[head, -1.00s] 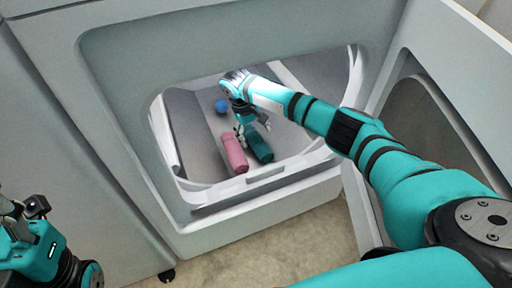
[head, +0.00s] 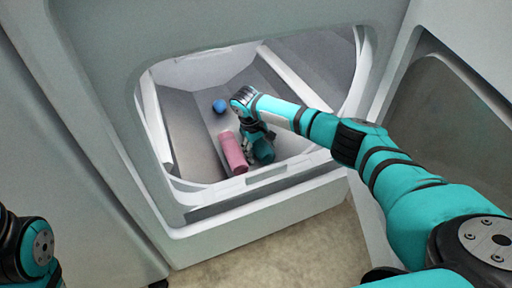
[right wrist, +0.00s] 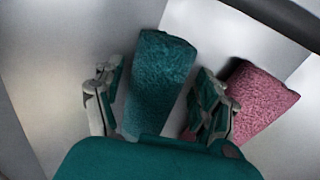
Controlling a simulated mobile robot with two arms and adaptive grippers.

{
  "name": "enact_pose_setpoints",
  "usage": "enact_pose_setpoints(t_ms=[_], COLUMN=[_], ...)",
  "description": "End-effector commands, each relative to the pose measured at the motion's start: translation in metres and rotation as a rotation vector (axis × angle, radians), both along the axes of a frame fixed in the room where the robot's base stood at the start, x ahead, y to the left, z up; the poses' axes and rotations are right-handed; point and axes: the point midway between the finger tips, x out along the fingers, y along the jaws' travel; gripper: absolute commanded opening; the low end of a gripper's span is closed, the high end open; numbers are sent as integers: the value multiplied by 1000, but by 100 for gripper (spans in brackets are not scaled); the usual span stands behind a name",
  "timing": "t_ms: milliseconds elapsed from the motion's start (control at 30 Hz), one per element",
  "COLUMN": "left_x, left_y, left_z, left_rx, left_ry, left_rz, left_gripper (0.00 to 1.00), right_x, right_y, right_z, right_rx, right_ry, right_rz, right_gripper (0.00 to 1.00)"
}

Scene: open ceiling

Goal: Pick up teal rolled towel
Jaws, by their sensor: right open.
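The teal rolled towel (right wrist: 157,80) lies inside the machine's drum, between the two open fingers of my right gripper (right wrist: 157,108) in the right wrist view. In the head view the towel (head: 263,151) is partly hidden behind my right gripper (head: 256,143). The right gripper is open, with one finger on each side of the towel; I cannot tell whether they touch it. A pink rolled towel (head: 233,153) lies just left of the teal one, and it also shows in the right wrist view (right wrist: 262,95). My left gripper is outside the head view; only part of that arm shows.
A blue ball (head: 219,106) lies deeper in the drum. The opening's front rim (head: 265,180) passes below my right arm. The open door (head: 440,130) stands on the right. The right gripper's one finger is close to the pink towel.

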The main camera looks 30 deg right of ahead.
Motion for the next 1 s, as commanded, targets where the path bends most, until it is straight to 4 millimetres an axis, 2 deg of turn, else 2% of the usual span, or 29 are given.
enact_pose_setpoints(t_ms=[200,233,567,833,1000], left_x=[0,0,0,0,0], left_y=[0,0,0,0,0], left_z=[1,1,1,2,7], left_rx=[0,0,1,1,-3], left_ry=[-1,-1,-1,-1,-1], left_rz=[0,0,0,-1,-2], left_gripper=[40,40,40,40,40], right_x=[0,0,0,0,0], right_y=[0,0,0,0,0], right_z=[0,0,0,2,13], right_rx=[0,0,0,0,0], right_ry=[0,0,0,0,0], right_rz=[0,0,0,0,0], right_gripper=[73,71,27,26,26])
